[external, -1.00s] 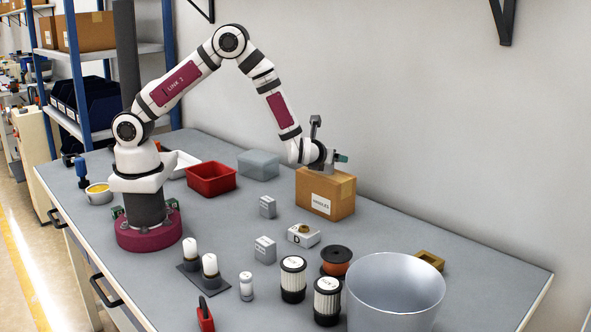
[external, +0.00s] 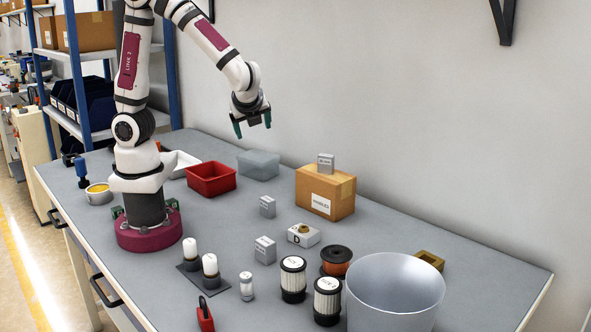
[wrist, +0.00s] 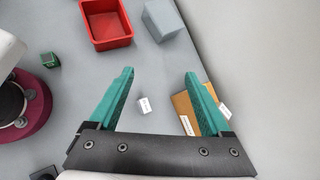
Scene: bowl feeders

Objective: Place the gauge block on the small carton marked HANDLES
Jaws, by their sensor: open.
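A cardboard carton (external: 335,203) with a white HANDLES label stands at the back of the bench. A grey block (external: 326,163), which looks like the gauge block, stands upright on top of the carton. My gripper (external: 252,131) is open and empty, raised in the air to the left of the carton and apart from it. In the wrist view my green fingers (wrist: 160,75) are spread wide with nothing between them. The carton (wrist: 183,108) shows there partly hidden behind the right finger.
Two similar grey blocks stand on the bench, one nearer the carton (external: 267,206) and one further forward (external: 265,250). A red bin (external: 211,190) and a grey box (external: 258,172) stand to the left. A metal bucket (external: 395,300), spool (external: 336,262) and filters occupy the front right.

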